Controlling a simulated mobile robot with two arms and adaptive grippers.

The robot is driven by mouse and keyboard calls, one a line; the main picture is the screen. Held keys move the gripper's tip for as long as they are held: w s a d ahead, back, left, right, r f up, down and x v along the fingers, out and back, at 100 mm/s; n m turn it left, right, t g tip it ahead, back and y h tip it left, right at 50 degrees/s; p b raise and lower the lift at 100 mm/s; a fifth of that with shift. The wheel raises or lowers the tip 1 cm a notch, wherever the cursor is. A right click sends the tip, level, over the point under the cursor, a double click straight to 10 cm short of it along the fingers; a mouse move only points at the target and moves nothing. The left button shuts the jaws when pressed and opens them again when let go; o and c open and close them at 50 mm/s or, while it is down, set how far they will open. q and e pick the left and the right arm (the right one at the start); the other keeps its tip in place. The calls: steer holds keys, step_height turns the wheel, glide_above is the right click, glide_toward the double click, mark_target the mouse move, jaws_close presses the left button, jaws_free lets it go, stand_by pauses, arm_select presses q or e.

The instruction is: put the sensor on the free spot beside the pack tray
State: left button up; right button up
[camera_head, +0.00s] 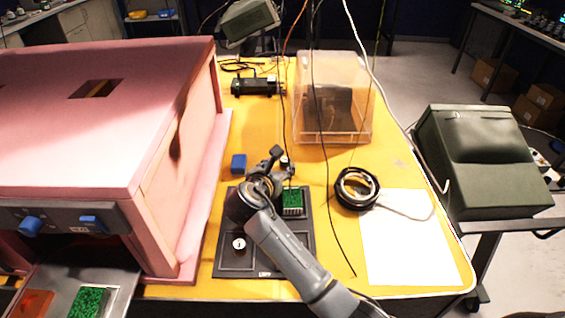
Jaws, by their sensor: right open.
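The black pack tray (232,263) lies on the yellow table, with a green circuit board block (292,201) in its right part and a small round white piece (239,244) in its left part. I cannot tell for sure which item is the sensor; a small pale and dark piece (284,162) shows by the fingertips just beyond the tray. My right gripper (276,164) is open over the tray's far edge, its arm crossing the tray and hiding part of it. I cannot tell whether the fingers touch the piece. My left gripper is not in view.
A blue block (238,163) lies left of the gripper. A black coiled cable ring (357,189) and white sheet (408,245) lie right of the tray. A clear box (333,105) stands behind, a pink foam enclosure (120,120) at left. Thin cables hang across the middle.

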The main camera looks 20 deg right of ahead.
steer(key=v, duration=0.7)
